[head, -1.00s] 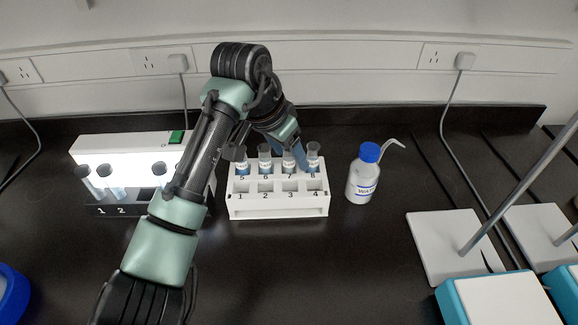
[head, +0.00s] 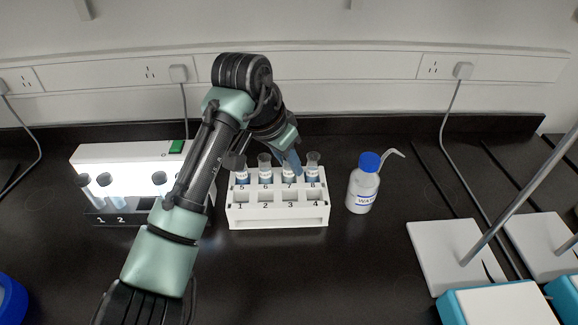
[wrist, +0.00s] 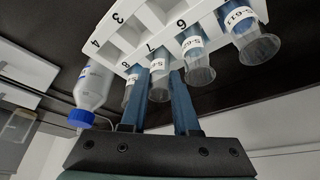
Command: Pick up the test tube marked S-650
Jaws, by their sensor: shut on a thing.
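A white rack (head: 278,212) holds a row of tubes with blue liquid and white labels in its back slots, 5 to 8. My gripper (wrist: 157,74) reaches down from behind, its two blue fingers shut on the tube in slot 7 (wrist: 160,84). This tube (head: 289,174) still sits upright in the rack. Its label is partly hidden and I cannot read its code. The slot 6 tube (wrist: 195,58) and slot 5 tube (wrist: 245,33) are on one side. The slot 8 tube (wrist: 130,90) is close beside a finger.
A water wash bottle (head: 363,186) stands right of the rack. A white-backed tube holder (head: 118,153) with several tubes is at left, partly behind my arm. White stand bases (head: 445,250) with rods are at right. The bench in front of the rack is clear.

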